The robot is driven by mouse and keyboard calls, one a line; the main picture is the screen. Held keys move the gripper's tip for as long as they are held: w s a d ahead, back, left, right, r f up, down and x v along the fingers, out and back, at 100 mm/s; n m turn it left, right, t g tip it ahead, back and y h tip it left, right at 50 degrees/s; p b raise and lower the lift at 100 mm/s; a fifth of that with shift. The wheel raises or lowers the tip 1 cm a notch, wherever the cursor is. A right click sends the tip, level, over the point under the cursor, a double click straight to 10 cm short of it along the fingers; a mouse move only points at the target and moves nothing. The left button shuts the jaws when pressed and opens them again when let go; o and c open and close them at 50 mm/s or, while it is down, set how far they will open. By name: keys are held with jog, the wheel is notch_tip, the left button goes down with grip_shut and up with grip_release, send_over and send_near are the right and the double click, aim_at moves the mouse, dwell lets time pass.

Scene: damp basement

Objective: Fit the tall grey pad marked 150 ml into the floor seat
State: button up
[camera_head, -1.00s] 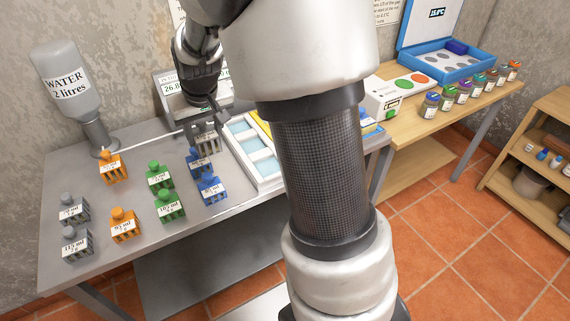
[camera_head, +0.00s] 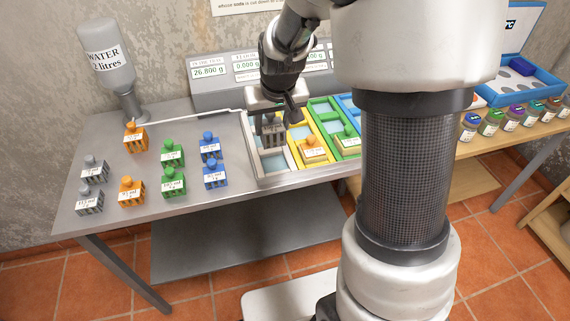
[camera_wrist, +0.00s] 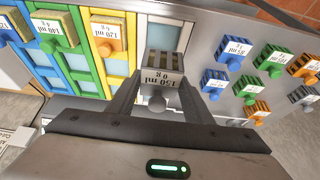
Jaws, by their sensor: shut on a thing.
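My gripper (camera_head: 271,117) is shut on the tall grey pad (camera_head: 274,132). The pad is upright over the grey-framed channel (camera_head: 250,147) at the left end of the tray block. Pale blue floor shows in this channel beside the pad, also in the wrist view (camera_wrist: 159,35). The pad's lower edge is hard to see, so I cannot tell whether it touches the seat.
The yellow channel beside it holds an orange pad (camera_head: 312,149) marked 120 ml. Several grey, orange, green and blue pads stand on the bench to the left. A water bottle (camera_head: 104,60) and a display panel (camera_head: 212,72) stand behind.

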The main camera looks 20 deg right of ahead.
jog(key=shift+d+f, duration=0.1)
jog(key=shift+f, duration=0.25)
notch_tip(320, 180, down, 9)
jog(key=shift+f+b, duration=0.15)
jog(key=shift+b, duration=0.5)
jog(key=shift+f, duration=0.1)
jog(key=shift+f+b, duration=0.15)
jog(key=shift+b, duration=0.15)
jog(key=o, duration=1)
jog(key=shift+o, duration=0.2)
jog(key=shift+r, duration=0.2)
